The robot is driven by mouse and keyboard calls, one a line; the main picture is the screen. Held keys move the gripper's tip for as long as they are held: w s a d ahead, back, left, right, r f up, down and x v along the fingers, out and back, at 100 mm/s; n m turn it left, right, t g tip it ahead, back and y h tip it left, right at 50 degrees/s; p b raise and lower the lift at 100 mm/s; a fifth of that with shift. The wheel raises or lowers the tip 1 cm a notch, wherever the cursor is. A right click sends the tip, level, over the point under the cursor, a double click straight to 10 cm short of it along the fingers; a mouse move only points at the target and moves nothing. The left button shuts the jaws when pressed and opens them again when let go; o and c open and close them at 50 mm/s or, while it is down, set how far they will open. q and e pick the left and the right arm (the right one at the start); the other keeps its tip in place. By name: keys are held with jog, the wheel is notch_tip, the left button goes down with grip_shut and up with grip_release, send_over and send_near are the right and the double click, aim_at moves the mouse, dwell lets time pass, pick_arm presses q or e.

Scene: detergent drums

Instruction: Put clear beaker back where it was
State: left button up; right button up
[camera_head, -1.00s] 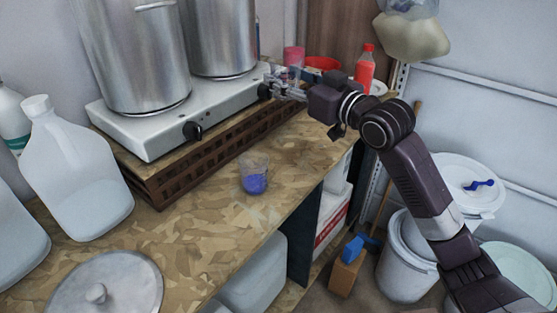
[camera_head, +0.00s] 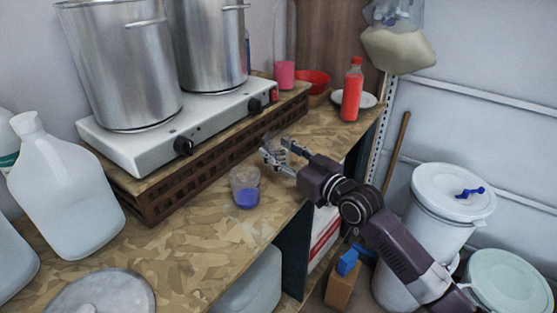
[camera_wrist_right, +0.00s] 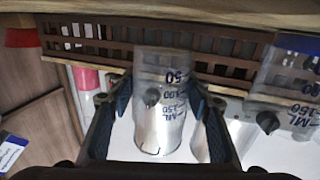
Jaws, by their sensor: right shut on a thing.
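My right gripper (camera_head: 277,152) is shut on a clear beaker, low over the wooden counter (camera_head: 205,240). In the right wrist view the clear beaker (camera_wrist_right: 163,68) with dark ML markings stands between the two fingers of that gripper (camera_wrist_right: 158,98) and looks empty. In the head view the beaker is faint and partly covered by the fingers; I cannot tell whether its base touches the counter. A second beaker with blue contents (camera_head: 246,188) stands on the counter just left of the gripper, apart from it. It also shows at the right of the wrist view (camera_wrist_right: 288,85). My left gripper is out of view.
A white hotplate (camera_head: 165,135) with two steel pots (camera_head: 120,70) sits on a brown slatted stand (camera_head: 190,170) behind the beakers. A red bottle (camera_head: 353,92), a red bowl (camera_head: 313,82) and a pink container (camera_head: 284,75) stand farther back. The counter between them and the gripper is clear.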

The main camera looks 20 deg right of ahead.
jog(key=shift+f, duration=1.45)
jog(key=o, duration=1.2)
jog(key=shift+f, duration=0.1)
jog(key=shift+s, duration=0.1)
jog(key=b+v, duration=0.1)
jog(key=v, duration=1.1)
